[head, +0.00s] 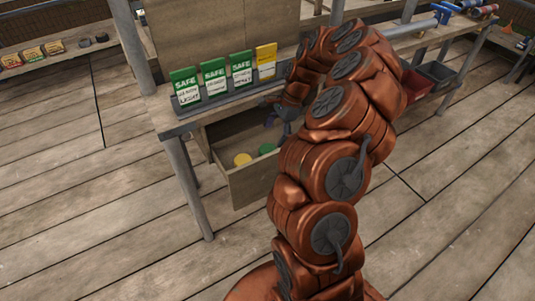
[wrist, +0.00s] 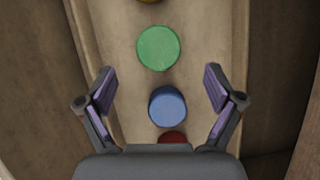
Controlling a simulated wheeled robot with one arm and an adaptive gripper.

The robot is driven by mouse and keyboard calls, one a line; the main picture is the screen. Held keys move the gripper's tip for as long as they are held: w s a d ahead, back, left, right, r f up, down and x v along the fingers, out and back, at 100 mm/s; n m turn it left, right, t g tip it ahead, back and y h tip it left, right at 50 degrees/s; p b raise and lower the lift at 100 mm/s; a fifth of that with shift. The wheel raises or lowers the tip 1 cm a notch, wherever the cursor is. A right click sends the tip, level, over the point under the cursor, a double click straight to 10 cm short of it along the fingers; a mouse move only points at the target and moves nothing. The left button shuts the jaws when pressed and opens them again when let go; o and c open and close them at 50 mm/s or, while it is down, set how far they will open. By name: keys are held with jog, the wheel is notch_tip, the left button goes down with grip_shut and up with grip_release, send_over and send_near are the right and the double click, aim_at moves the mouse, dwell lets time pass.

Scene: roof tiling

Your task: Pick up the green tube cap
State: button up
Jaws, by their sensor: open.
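The green tube cap (wrist: 158,48) is a round disc lying in an open wooden drawer (wrist: 120,105). It also shows in the head view (head: 266,149) beside a yellow cap (head: 242,159). My gripper (wrist: 160,88) is open and empty above the drawer. In the wrist view the green cap lies just beyond the fingertips, roughly centred between them. A blue cap (wrist: 167,106) lies between the fingers in the picture. In the head view my arm hides part of the drawer, and the gripper (head: 283,120) shows only partly.
A red cap (wrist: 172,138) is partly hidden by my gripper's body. The drawer's wooden walls stand close on both sides of the row of caps. Green and yellow tag cards (head: 214,77) stand on the bench above.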

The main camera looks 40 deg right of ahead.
aim_at(267, 149)
jog(key=shift+x, duration=3.5)
jog(key=shift+s+a+r, duration=0.1)
jog(key=shift+a, duration=0.05)
jog(key=c, duration=1)
jog(key=shift+o, duration=0.2)
notch_tip(267, 149, up, 10)
